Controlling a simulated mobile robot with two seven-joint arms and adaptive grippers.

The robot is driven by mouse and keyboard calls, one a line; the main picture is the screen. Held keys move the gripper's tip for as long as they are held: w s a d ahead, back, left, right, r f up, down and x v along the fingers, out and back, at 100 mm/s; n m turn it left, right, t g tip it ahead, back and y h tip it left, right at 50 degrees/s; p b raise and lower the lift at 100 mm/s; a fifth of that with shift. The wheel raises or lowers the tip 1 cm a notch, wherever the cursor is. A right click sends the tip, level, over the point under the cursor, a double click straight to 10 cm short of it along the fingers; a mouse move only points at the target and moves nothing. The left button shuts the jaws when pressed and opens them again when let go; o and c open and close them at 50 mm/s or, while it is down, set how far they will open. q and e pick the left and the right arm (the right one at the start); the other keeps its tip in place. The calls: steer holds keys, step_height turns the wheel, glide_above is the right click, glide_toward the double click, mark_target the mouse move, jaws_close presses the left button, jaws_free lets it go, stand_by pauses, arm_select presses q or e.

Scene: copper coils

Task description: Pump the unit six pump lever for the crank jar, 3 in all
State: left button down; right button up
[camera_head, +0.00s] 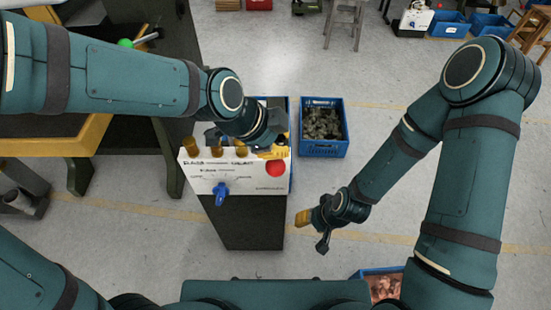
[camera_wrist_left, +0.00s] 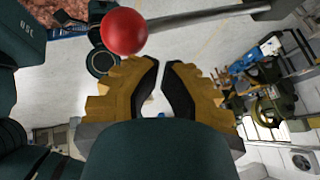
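The white-panelled unit (camera_head: 232,176) stands in front of me with a blue knob (camera_head: 221,189) on its face. Its text is too small to read. A red ball (camera_head: 275,168) shows at the panel's right side. In the left wrist view a red ball (camera_wrist_left: 125,32) caps a grey metal rod (camera_wrist_left: 205,17), just beyond my fingertips and apart from them. My left gripper (camera_head: 277,153) is above the unit's right end; its fingers (camera_wrist_left: 161,64) are nearly together with nothing between them. My right gripper (camera_head: 301,218) hangs right of the unit, apart from it. I cannot identify the crank jar.
A blue crate of dark lumps (camera_head: 323,150) stands behind and right of the unit. A crate with copper-coloured pieces (camera_head: 383,287) is at the bottom right. A yellow-edged bench (camera_head: 60,136) is on the left. Open floor (camera_head: 390,105) lies to the right.

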mark_target(279, 165)
arm_select(q)
steer(key=shift+s+f, duration=0.2)
steer(key=shift+f, duration=0.95)
stand_by(1.2)
steer(key=shift+s+f, duration=0.2)
steer(key=shift+f, duration=0.85)
steer(key=shift+s+f, duration=0.15)
steer(key=shift+f, duration=0.85)
stand_by(2.2)
steer(key=shift+r, duration=0.1)
steer(key=shift+w+r+p, duration=0.2)
steer(key=shift+r+p, duration=0.5)
steer(key=shift+r, duration=0.45)
steer(key=shift+w+r+p, duration=0.15)
steer(key=shift+r+p, duration=0.6)
steer(key=shift+r, duration=0.45)
steer(key=shift+w+r+p, duration=0.2)
steer(key=shift+r+p, duration=0.5)
steer(key=shift+r, duration=0.45)
